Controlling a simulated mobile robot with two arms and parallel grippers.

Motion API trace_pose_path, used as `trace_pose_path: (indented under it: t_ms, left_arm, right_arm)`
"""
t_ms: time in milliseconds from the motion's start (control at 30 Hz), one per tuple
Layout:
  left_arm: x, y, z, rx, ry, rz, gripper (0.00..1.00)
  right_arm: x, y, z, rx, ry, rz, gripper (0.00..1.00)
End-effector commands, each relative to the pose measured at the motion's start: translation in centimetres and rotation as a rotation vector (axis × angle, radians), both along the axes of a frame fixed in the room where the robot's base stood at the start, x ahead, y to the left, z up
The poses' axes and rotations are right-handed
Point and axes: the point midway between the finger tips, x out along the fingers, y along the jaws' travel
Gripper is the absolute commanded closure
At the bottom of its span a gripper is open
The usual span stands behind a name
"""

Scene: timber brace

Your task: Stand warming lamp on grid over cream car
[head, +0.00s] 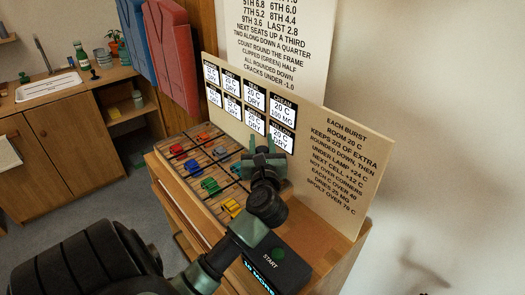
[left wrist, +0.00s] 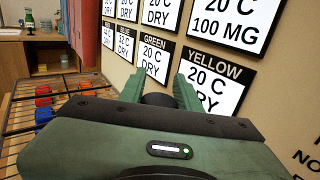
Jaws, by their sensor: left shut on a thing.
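My left gripper (head: 265,158) is over the right part of the wire grid (head: 186,184), close to the upright board. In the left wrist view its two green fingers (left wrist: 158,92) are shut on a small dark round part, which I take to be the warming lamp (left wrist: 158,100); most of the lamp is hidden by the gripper. Under the grid sit small cars: red (head: 177,149), orange (head: 203,136), blue (head: 193,167), green (head: 210,186) and yellow (head: 231,208). I cannot make out the cream car; the gripper covers part of the grid. My right gripper is not in view.
The upright board (head: 335,150) with colour-named cards, among them a cream card (head: 283,108) reading 20 C, 100 MG, stands right behind the grid. A black START box (head: 272,258) is at the front right. The grid's left part is clear on top.

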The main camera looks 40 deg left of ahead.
Motion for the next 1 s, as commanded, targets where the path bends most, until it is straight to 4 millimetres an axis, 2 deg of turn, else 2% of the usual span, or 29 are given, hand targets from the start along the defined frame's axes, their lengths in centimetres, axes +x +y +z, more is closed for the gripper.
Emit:
trace_pose_path:
  t_ms: [100, 233, 667, 700, 733, 1000]
  left_arm:
    - [0.0, 0.0, -2.3, 0.003, 0.006, -0.001, 1.00]
    - [0.0, 0.0, -4.0, 0.003, 0.003, -0.001, 1.00]
    - [0.4, 0.0, -4.7, -0.001, -0.001, 0.000, 1.00]
    - [0.3, -0.1, -4.8, -0.001, 0.001, 0.000, 0.64]
    - [0.3, 0.0, -4.7, -0.001, 0.001, 0.000, 0.58]
    - [0.3, 0.0, -4.7, -0.001, 0.001, 0.000, 0.58]
  right_arm:
    - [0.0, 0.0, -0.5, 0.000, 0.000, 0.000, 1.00]
    - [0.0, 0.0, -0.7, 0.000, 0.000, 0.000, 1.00]
    - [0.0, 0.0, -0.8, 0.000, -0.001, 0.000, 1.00]
    - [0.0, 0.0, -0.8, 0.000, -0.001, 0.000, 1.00]
    - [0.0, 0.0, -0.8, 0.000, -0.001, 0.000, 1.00]
    - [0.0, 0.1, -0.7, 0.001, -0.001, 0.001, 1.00]
